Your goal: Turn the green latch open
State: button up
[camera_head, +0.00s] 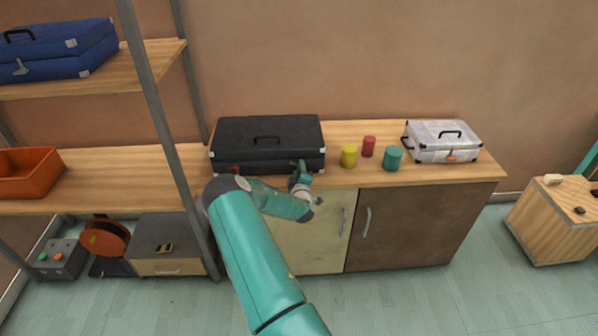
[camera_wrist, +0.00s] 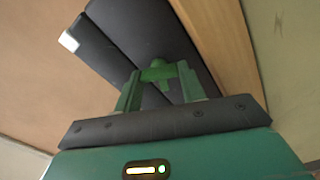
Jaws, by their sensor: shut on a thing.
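A black case (camera_head: 267,140) with a handle on its lid lies on the wooden counter, and it fills the upper part of the wrist view (camera_wrist: 135,32). The green latch (camera_wrist: 158,71) is on the case's front, between the two green fingers of my gripper (camera_wrist: 159,76). My gripper is shut on the latch. In the head view my gripper (camera_head: 301,171) is at the front right of the case, where the latch is hard to tell from the fingers.
Yellow (camera_head: 349,157), red (camera_head: 368,147) and teal (camera_head: 393,159) canisters stand right of the case. A pale case (camera_head: 437,145) with an orange latch is farther right. A shelf post (camera_head: 167,130) stands close left of my arm. Cabinet doors (camera_head: 410,230) are below the counter.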

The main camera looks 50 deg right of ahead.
jog(key=n, duration=0.4)
jog(key=shift+s+f+n, duration=0.1)
jog(key=shift+f+n, duration=0.05)
jog(key=shift+n, duration=0.25)
dwell(0.4)
jog(key=o, duration=1)
jog(key=shift+a, duration=0.1)
jog(key=v, duration=1.3)
jog(key=shift+s+a, duration=0.2)
jog(key=shift+s, duration=0.05)
